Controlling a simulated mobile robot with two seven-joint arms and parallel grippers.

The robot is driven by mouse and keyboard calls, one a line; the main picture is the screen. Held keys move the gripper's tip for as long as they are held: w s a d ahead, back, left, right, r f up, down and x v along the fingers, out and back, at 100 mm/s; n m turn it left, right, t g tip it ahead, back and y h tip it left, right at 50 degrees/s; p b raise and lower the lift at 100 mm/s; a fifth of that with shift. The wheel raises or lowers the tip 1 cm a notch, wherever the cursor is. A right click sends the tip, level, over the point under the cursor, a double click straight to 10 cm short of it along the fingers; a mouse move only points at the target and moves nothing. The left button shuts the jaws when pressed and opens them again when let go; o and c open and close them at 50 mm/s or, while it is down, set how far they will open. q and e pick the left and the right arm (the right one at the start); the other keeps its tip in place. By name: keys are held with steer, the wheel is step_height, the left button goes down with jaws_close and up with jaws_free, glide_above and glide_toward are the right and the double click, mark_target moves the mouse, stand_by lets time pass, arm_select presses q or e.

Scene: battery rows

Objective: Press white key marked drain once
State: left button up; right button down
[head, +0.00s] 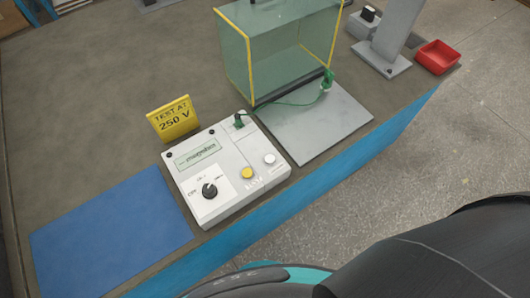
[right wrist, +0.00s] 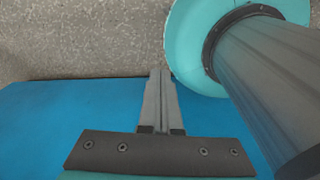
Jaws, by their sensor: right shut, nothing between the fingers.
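The tester (head: 226,172) is a pale box on the bench with a display (head: 198,154), a black rotary knob (head: 210,191) and a yellow round key (head: 247,173). A white round key (head: 269,159) sits to the right of the yellow one; its lettering is too small to read. My right gripper (right wrist: 160,73) shows only in the right wrist view, shut and empty, over a blue surface (right wrist: 60,120). The tester is not in that view. My left gripper is in neither view.
A yellow sign (head: 173,118) reads "TEST AT 250 V". A blue mat (head: 110,228) lies left. A red tray (head: 437,57) and grey stand (head: 385,60) are far right.

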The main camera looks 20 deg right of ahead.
steer(key=w+r+n+t+p, duration=0.1)
steer(key=w+r+t+p, duration=0.1)
steer(key=w+r, duration=0.55)
steer(key=w+r+n+t+p, duration=0.15)
steer(key=w+r, duration=0.25)
steer(key=w, duration=0.7)
steer(key=w+a+r+n, duration=0.1)
steer(key=w+r, duration=0.2)
steer(key=r, duration=0.2)
steer(key=w+a+r+n+t+y+p, duration=0.1)
steer(key=w+r+n, duration=0.1)
steer(key=w+r, duration=0.2)
steer(key=w+a+r+n+t+y+p, duration=0.1)
steer(key=w+r, duration=0.3)
steer(key=r, duration=0.2)
steer(key=shift+a+r+n, duration=0.15)
steer(key=shift+a+n, duration=0.1)
steer(key=shift+a, duration=0.15)
arm_select(q)
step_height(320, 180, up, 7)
steer(key=p, duration=0.1)
arm_select(e)
steer(key=w+a+r+n+t+y, duration=0.1)
steer(key=w+r+n, duration=0.3)
steer(key=r, duration=0.5)
steer(key=shift+w+a+r+n+y, duration=0.15)
steer(key=shift+w+a+n+y, duration=0.05)
steer(key=shift+a+n+y, duration=0.75)
